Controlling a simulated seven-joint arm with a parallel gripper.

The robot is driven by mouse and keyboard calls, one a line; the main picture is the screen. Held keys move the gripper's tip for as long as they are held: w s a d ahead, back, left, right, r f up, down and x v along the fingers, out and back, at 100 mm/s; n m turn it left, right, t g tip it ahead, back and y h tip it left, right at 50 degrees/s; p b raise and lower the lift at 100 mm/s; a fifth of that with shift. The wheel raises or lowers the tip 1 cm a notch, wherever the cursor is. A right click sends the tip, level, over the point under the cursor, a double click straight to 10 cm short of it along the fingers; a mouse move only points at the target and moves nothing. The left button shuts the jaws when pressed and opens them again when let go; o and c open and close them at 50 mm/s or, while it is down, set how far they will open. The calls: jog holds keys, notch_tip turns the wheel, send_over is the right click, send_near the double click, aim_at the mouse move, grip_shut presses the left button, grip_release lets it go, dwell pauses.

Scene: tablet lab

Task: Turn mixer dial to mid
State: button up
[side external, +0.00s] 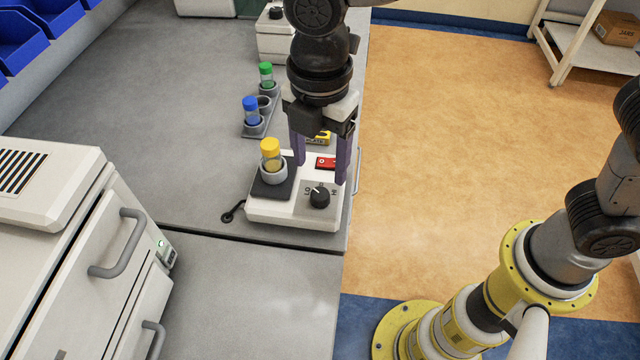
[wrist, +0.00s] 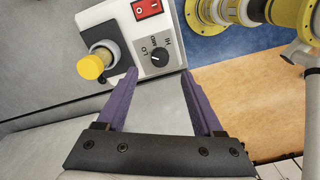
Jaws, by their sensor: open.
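The mixer (side external: 272,212) is a white box near the counter's right edge. Its black round dial (side external: 319,197) is on a grey labelled plate on the front right of the top face; it also shows in the wrist view (wrist: 159,57). A pale pointer mark on the dial faces the upper left in the side view; the exact setting is hard to read. My gripper (side external: 321,173) points down over the mixer, open and empty. In the wrist view its purple fingers (wrist: 158,72) spread to either side of the dial, with no visible contact.
A yellow-capped vial (side external: 270,152) stands in the mixer's holder, left of the dial. A red switch (side external: 326,162) is behind the dial. A rack with green-capped (side external: 266,74) and blue-capped (side external: 250,109) vials is farther back. Bare counter (side external: 190,185) lies left.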

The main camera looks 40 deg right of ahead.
aim_at(320, 193)
notch_tip(320, 193, down, 7)
jog(key=shift+r, duration=0.1)
dwell(0.3)
grip_shut()
